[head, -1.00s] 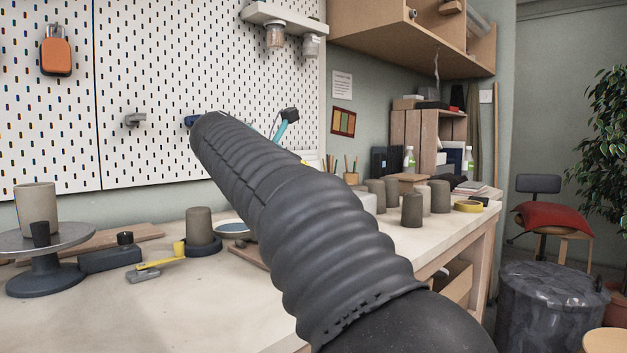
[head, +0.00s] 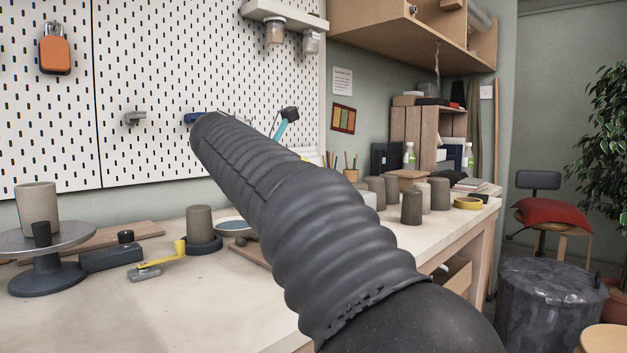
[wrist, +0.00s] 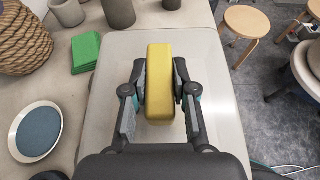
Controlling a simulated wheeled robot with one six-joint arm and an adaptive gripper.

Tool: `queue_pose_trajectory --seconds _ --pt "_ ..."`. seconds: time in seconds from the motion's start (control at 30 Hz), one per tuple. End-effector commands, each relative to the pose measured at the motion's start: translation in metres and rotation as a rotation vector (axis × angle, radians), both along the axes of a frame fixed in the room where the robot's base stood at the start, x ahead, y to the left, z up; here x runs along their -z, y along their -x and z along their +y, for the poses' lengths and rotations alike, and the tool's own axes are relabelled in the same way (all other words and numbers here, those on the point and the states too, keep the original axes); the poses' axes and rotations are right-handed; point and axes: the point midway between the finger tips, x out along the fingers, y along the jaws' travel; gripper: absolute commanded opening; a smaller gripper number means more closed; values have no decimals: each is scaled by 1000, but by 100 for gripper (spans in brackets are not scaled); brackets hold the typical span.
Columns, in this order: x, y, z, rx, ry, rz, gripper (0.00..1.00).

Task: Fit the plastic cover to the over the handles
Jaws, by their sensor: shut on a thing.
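My gripper (wrist: 160,92) shows in the wrist view, its fingers shut on the two long sides of a yellow block (wrist: 160,75). The block has rounded edges and is above a pale, translucent flat panel (wrist: 105,70), which looks like plastic. I cannot tell whether the block touches the panel. I cannot tell for certain whether this panel is the plastic cover, and no handles can be made out. In the head view my sleeved arm fills the middle, and the gripper cannot be seen there.
In the wrist view a woven basket (wrist: 22,42), a green stack (wrist: 86,50) and a white dish with a blue inside (wrist: 35,130) are at the left. A wooden stool (wrist: 246,22) stands on the floor at the right. Several clay cylinders (head: 411,208) stand on the bench.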

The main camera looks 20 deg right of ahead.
Motion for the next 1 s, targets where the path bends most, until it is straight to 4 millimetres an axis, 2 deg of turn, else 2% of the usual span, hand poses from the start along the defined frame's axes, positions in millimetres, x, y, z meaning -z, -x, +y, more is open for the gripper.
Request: queue_pose_trajectory --seconds 0.6,1.0 --pt "-2 0 0 -1 0 -2 0" --pt "7 0 0 -1 1 -1 0"
